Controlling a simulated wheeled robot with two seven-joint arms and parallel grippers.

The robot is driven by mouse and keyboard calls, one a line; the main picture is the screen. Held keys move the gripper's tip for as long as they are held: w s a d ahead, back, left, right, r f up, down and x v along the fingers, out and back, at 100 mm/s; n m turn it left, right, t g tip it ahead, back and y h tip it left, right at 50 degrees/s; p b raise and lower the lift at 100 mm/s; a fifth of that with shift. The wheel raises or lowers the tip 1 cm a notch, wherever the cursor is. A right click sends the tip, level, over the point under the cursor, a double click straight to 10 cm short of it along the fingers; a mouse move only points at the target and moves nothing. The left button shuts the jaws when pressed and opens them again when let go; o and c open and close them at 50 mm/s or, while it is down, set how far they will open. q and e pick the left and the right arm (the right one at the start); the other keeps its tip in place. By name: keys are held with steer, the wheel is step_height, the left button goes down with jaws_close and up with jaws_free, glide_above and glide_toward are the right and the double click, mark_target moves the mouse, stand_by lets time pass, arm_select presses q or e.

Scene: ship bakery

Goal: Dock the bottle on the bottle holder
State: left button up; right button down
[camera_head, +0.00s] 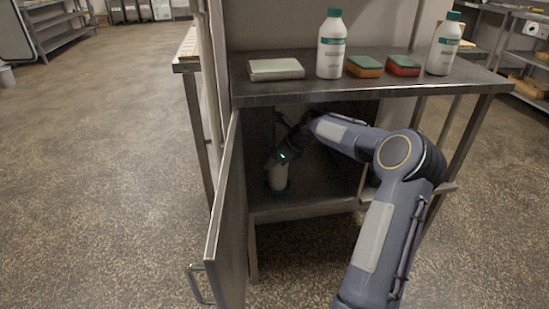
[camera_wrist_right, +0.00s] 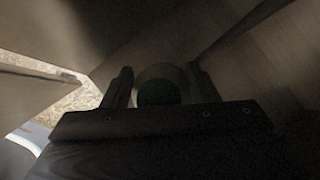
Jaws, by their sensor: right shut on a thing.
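My right gripper (camera_wrist_right: 160,88) is inside the cabinet under the counter, with its two fingers on either side of a bottle. The bottle (camera_head: 278,178) is white and hangs below or stands under the gripper near the cabinet's inner shelf. Something green (camera_head: 277,191) shows at the bottle's lower end; I cannot tell if it is a cap or the bottle holder. In the right wrist view a dark green disc with a pale rim, part of the bottle (camera_wrist_right: 160,91), sits between the fingers. The right gripper is shut on the bottle. My left gripper is out of view.
The cabinet door (camera_head: 228,225) stands open on the left. On the counter (camera_head: 370,86) are two white bottles with green caps (camera_head: 331,45) (camera_head: 443,45), two sponges (camera_head: 365,66) (camera_head: 403,66) and a pale flat block (camera_head: 276,69).

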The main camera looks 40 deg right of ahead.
steer(key=shift+w+d+r+g+y, duration=0.15)
steer(key=shift+w+d+g, duration=0.15)
steer(key=shift+w, duration=0.2)
steer(key=shift+w+d+r+g+y, duration=0.1)
steer(key=shift+w+d+g+y, duration=0.1)
steer(key=shift+w+g, duration=0.25)
steer(key=shift+s+f+b, duration=0.1)
steer(key=shift+f+b, duration=0.35)
steer(key=shift+f, duration=0.45)
steer(key=shift+r, duration=0.1)
steer(key=c, duration=0.5)
jaws_free()
steer(key=shift+f, duration=0.2)
